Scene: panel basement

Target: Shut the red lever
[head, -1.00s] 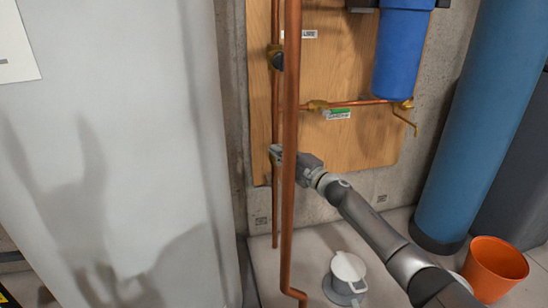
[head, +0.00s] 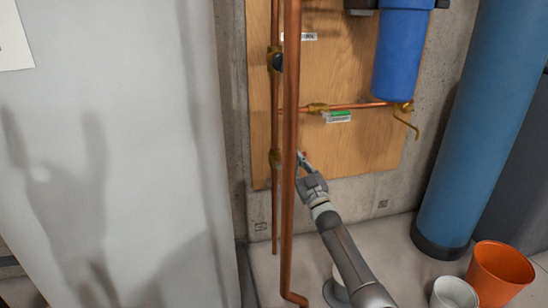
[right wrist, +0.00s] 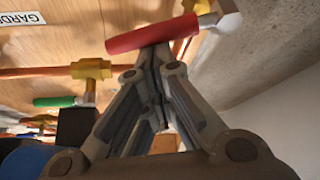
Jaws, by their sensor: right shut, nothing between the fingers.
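The red lever (right wrist: 152,34) crosses the top of the right wrist view, slightly tilted, with bare metal at its right end. In the head view the right gripper (head: 302,158) is just right of the thick copper pipe. My left gripper is not in view.
A thick vertical copper pipe (head: 290,120) stands before the wooden panel (head: 350,150). A green lever (right wrist: 54,101) is on a branch pipe nearby. A blue filter (head: 401,50), blue tank (head: 475,120), orange bucket (head: 498,272) and white container (head: 455,293) are at right. A white surface (head: 110,130) fills the left.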

